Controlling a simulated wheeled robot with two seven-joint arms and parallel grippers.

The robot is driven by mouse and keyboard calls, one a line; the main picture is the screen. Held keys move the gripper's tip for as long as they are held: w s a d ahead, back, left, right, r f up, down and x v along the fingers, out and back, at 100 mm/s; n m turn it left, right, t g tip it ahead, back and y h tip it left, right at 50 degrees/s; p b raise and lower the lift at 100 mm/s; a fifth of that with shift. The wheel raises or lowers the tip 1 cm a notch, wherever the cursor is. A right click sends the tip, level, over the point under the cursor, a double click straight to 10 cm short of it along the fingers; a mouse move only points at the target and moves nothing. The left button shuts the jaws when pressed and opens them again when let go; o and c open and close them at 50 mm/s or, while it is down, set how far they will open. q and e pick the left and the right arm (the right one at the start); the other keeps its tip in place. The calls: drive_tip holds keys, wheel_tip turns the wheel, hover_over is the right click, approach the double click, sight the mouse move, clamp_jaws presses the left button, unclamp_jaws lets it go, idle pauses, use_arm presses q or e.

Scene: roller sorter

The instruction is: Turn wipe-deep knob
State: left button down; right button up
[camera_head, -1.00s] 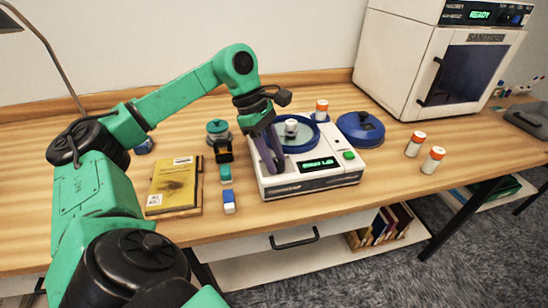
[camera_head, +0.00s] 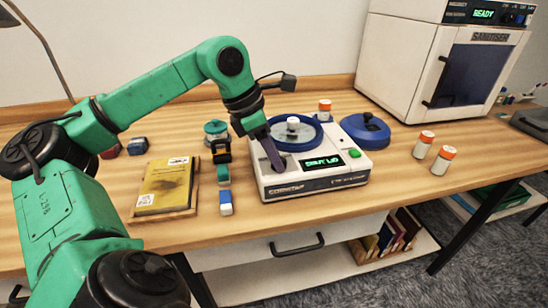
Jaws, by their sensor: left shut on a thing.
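The white benchtop machine (camera_head: 315,185) stands in the middle of the table, with a blue-rimmed round bowl and a green "SHUT LID" display. My left gripper (camera_head: 276,160) points down over its top, left of the display. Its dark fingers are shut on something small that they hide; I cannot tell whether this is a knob. The white sanitiser (camera_head: 420,60) stands at the back right. Its top panel (camera_head: 490,14) shows "READY" and small dark controls, with labels too small to read surely. My right gripper is out of view.
A blue lid (camera_head: 365,130) lies right of the machine. Orange-capped bottles (camera_head: 424,144) stand on the right and one behind it. A yellow book (camera_head: 166,186), a blue-and-white block (camera_head: 226,203) and a teal-topped item (camera_head: 215,130) lie left.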

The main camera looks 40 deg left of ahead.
use_arm(q)
drive_tip(key=shift+r, duration=0.1)
idle(0.4)
drive_tip(key=shift+c, duration=2.3)
unclamp_jaws()
drive_tip(key=p+v, duration=0.3)
drive_tip(key=v, duration=1.1)
drive_tip(key=shift+s+r, duration=0.15)
drive_tip(key=shift+s, duration=0.05)
drive_tip(key=shift+r, duration=0.1)
